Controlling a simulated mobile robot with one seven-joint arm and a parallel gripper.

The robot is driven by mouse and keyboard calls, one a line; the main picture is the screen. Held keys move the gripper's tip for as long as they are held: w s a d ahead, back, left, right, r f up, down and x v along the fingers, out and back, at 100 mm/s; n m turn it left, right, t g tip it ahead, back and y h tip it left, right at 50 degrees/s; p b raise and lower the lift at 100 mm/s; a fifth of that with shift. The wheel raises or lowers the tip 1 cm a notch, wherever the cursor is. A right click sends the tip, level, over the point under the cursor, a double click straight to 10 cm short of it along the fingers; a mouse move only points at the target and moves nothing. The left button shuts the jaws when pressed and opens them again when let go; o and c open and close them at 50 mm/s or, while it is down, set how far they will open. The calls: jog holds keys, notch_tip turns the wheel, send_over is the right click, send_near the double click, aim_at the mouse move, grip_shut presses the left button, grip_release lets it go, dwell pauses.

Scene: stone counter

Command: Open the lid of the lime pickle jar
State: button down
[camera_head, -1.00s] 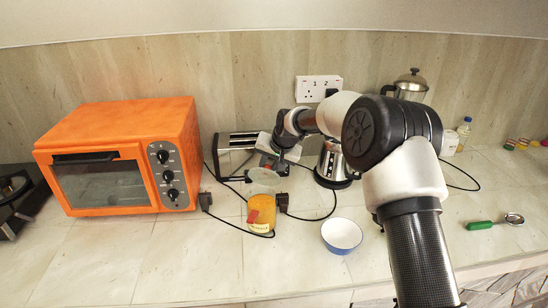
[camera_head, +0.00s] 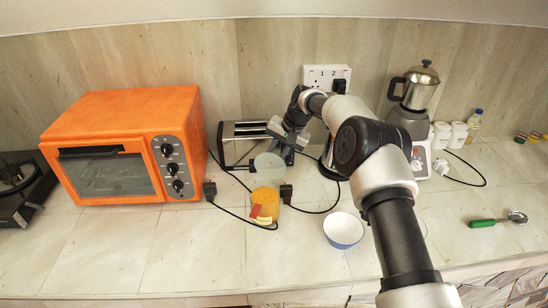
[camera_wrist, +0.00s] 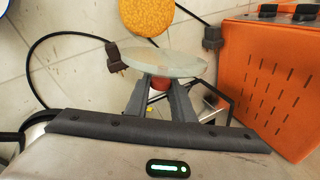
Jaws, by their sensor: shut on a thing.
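The lime pickle jar (camera_head: 264,206) stands on the counter in the head view, with orange contents and a red and yellow label. From above in the wrist view its orange contents (camera_wrist: 147,16) show, uncovered by the lid. The pale, translucent round lid (camera_head: 268,164) is tilted up behind and above the jar; in the wrist view the lid (camera_wrist: 168,62) is a thin disc. My gripper (camera_wrist: 160,84) is shut on the lid's small red-brown knob. Whether the lid's lower edge touches the jar I cannot tell.
An orange toaster oven (camera_head: 125,150) stands left. A toaster (camera_head: 242,135) is behind my gripper. A blue-white bowl (camera_head: 343,230) sits right of the jar. Black cables and plugs (camera_head: 286,193) lie beside the jar. A green-handled strainer (camera_head: 498,221) lies right.

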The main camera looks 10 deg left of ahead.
jog(key=c, duration=1.5)
grip_release()
jog(key=shift+f, duration=0.1)
jog(key=b+v, duration=0.1)
jog(key=v, duration=1.6)
jog(key=shift+r, duration=0.3)
